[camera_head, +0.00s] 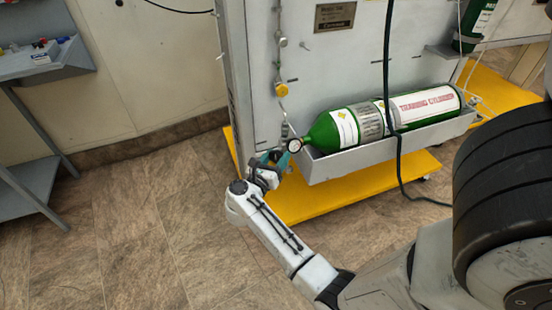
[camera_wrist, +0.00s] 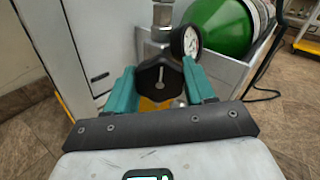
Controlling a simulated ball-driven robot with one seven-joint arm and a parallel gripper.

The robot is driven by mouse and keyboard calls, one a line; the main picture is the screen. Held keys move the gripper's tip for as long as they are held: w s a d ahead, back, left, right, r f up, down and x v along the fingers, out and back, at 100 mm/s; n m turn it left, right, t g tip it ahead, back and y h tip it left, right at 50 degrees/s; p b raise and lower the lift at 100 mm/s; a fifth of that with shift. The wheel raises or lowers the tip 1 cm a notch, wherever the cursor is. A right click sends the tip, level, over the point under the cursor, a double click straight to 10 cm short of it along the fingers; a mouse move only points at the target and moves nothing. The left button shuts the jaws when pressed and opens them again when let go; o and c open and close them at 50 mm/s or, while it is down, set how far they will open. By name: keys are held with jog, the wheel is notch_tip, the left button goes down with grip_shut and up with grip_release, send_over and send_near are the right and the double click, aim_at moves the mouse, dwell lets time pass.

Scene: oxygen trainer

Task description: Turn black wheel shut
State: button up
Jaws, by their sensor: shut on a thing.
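The black wheel (camera_wrist: 152,78) shows in the wrist view, with a pale line on its face, below a metal fitting. My gripper (camera_wrist: 160,88) has its teal fingers on either side of the wheel and is shut on it. A round gauge (camera_wrist: 186,40) sits just right of and above the wheel. In the head view my gripper (camera_head: 270,159) is at the lower left of the panel, beside the gauge (camera_head: 295,146). The wheel is mostly hidden there.
A green cylinder (camera_head: 345,126) lies in a grey tray (camera_head: 345,162) to the right of my gripper. A yellow base (camera_head: 350,188) is below. A dark hose (camera_head: 388,60) hangs in front of the cylinder. A grey shelf unit (camera_head: 40,62) stands far left; the floor between is clear.

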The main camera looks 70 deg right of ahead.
jog(key=shift+a+f, duration=0.1)
jog(key=o, duration=1)
jog(key=a, duration=0.3)
jog(key=w+a+p, duration=0.1)
jog(key=a, duration=0.6)
jog(key=shift+w+a+p, duration=0.2)
jog(key=shift+a+p, duration=0.15)
